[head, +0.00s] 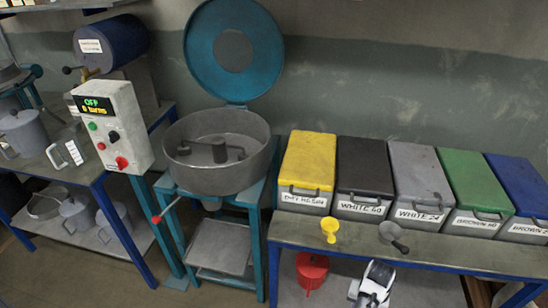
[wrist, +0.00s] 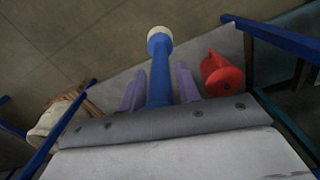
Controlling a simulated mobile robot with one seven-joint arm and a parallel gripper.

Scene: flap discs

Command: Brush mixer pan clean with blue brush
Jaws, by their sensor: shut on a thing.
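The mixer pan (head: 220,165) is a round grey pan on a teal stand, left of centre in the head view. Its teal lid (head: 233,50) is raised behind it, and mixing parts stand inside. Whether residue is in it I cannot tell. My gripper (wrist: 160,88) is shut on the blue brush (wrist: 159,72), its purple fingers on either side of the blue handle. A cream end of the brush points away from the wrist.
A control box (head: 110,125) reads OFF. Several lidded bins stand on the bench (head: 400,255), with a yellow scoop (head: 330,228) and a grey scoop (head: 393,237) before them. A red scoop (head: 312,271) lies on the lower shelf. A tray (head: 220,246) sits under the pan.

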